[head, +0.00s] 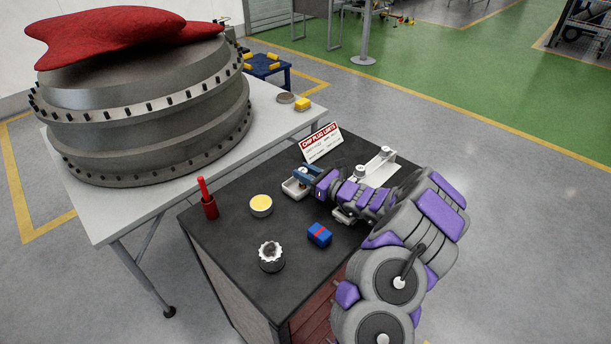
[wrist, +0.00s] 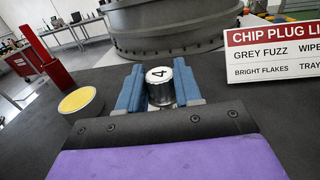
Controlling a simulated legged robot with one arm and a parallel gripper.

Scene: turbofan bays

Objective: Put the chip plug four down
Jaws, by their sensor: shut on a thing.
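The chip plug four (wrist: 160,88) is a short silver cylinder with a black 4 on its pale top. My gripper (wrist: 159,92) has its two blue fingers closed on the plug's sides, and the plug looks upright.
A limits sign (head: 321,142) stands behind my gripper. A white fixture (head: 372,167) is to its right. A red holder (head: 208,202), a yellow-topped tin (head: 261,205), a blue-and-red block (head: 319,234) and a toothed metal part (head: 271,256) stand on the bench (head: 235,245), with clear room between them.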

